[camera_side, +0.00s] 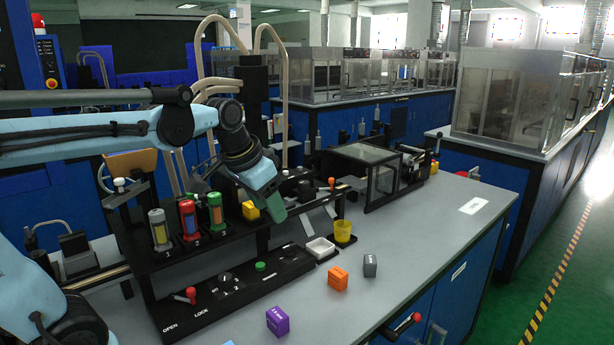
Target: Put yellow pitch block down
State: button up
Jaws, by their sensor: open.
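The yellow pitch block (250,211) is a small yellow cube by the black rack, just right of the green canister. My gripper (271,207) points down and to the right, with a dark green fingertip right beside the block. The finger partly overlaps the block's right side in this view. The jaws are open, though the second finger and the gap between them are hard to make out. I cannot tell whether the block touches a finger, or exactly what its underside rests on.
Yellow, red and green canisters (189,219) stand in the black rack (190,253). Purple (277,321), orange (338,279) and grey (370,265) blocks stand apart on the grey bench (420,240). A yellow cup (343,232), white tray (319,248) and red-tipped lever (190,294) are nearby.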

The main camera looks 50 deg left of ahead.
jog(key=s+d+f+t, duration=0.2)
jog(key=s+d+f, duration=0.3)
jog(key=d+f, duration=0.2)
jog(key=shift+s+d+h, duration=0.35)
jog(key=shift+h, duration=0.05)
dwell(0.7)
